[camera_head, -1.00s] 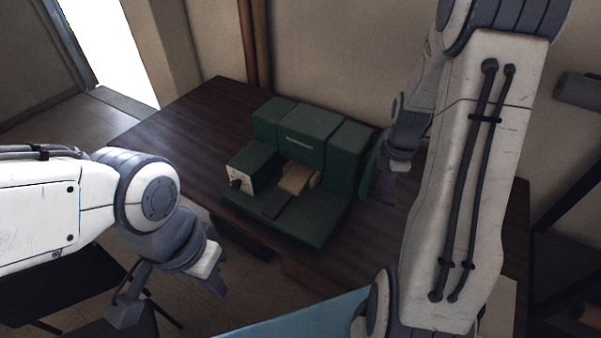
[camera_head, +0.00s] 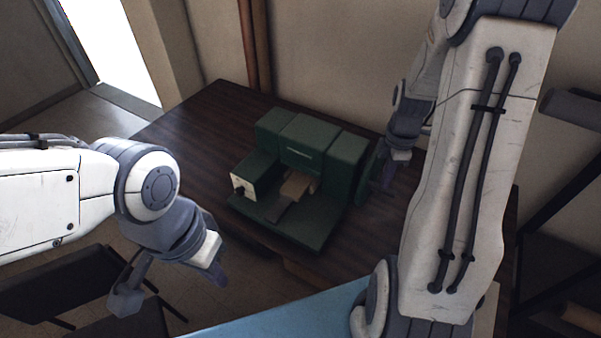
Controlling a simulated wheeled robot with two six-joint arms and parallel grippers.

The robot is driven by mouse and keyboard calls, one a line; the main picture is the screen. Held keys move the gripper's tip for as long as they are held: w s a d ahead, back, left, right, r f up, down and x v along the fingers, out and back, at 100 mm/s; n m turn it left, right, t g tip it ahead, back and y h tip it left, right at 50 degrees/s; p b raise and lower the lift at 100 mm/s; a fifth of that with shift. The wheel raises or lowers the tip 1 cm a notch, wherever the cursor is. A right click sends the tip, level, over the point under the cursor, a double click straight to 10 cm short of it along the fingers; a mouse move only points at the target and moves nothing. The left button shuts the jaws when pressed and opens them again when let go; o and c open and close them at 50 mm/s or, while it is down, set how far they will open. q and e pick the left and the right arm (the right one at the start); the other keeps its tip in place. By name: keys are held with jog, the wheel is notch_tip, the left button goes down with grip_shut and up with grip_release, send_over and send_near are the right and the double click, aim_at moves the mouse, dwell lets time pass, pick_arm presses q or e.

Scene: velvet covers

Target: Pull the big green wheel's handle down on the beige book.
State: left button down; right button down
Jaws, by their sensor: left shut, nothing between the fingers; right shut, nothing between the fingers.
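The green machine (camera_head: 303,146) stands on the dark wooden table. The beige book (camera_head: 297,186) lies in its middle opening, with a brown strip (camera_head: 283,208) in front of it. The green wheel (camera_head: 368,178) is on the machine's right side, seen nearly edge-on and partly covered by my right gripper. Its handle cannot be made out. My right gripper (camera_head: 388,186) is shut and empty, pointing down at the wheel; whether it touches cannot be told. My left gripper (camera_head: 217,276) is shut and empty, low in front of the table's left front edge.
The dark table (camera_head: 190,140) has free room left of and behind the machine. A wall stands close behind it. A blue surface (camera_head: 290,318) is at the front bottom. Dark seats (camera_head: 60,285) stand at the lower left.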

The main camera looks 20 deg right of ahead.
jog(key=shift+r+p, duration=1.95)
jog(key=shift+r, duration=0.55)
jog(key=shift+f, duration=0.1)
jog(key=s+a+r+m+b, duration=0.1)
jog(key=a+b, duration=0.2)
jog(key=a, duration=0.7)
jog(key=s+a+m+b, duration=0.1)
jog(key=a+m+b, duration=0.15)
jog(key=a, duration=0.65)
jog(key=s+a+m+y+b, duration=0.1)
jog(key=s+a+m+b, duration=0.2)
jog(key=s+a, duration=0.9)
jog(key=shift+s+a+f+b, duration=0.2)
jog(key=shift+s+f+b, duration=0.1)
jog(key=shift+s+b, duration=0.7)
jog(key=shift+s, duration=0.1)
